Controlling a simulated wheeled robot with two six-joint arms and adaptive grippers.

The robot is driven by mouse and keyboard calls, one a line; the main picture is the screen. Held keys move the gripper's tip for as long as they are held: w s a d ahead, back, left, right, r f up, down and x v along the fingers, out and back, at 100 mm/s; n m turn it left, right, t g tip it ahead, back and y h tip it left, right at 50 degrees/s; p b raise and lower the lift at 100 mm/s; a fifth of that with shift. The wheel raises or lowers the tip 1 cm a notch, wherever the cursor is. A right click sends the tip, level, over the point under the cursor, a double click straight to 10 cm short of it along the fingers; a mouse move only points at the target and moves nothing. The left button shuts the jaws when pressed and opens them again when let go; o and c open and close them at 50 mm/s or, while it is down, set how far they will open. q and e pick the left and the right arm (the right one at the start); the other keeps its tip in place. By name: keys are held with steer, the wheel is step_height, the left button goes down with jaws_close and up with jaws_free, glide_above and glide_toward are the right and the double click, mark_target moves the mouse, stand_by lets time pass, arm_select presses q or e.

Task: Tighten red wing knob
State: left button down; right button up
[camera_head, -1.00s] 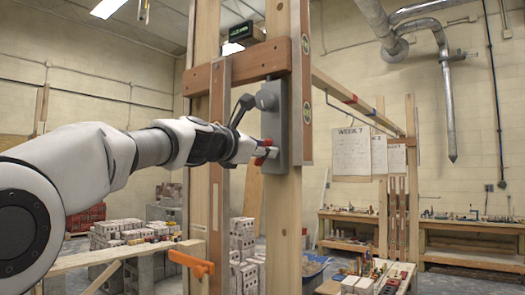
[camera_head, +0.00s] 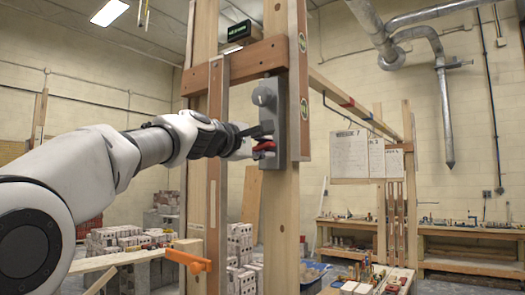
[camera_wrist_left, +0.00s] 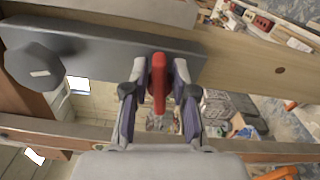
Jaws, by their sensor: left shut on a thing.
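The red wing knob (camera_head: 264,146) sits on a grey upright plate (camera_head: 279,120) fixed to a wooden post. In the left wrist view the knob (camera_wrist_left: 158,84) is a narrow red bar between the two fingers. My left gripper (camera_head: 256,149) reaches it from the left and is shut on it; the wrist view shows the fingers (camera_wrist_left: 159,75) on either side. Part of the knob is hidden by the fingers in the head view. A round grey knob (camera_head: 264,96) is above it on the same plate. My right gripper is not in view.
A brown crossbar (camera_head: 240,62) spans the posts above the plate. An orange clamp (camera_head: 188,261) sits on a timber lower left. Stacked blocks (camera_head: 240,245) stand behind, and workbenches (camera_head: 470,245) line the far wall.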

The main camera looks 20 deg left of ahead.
arm_select(q)
steer(key=shift+m, duration=0.9)
steer(key=c, duration=1)
jaws_free()
steer(key=shift+o, duration=0.3)
steer(key=shift+d, duration=0.1)
steer(key=shift+f, duration=0.1)
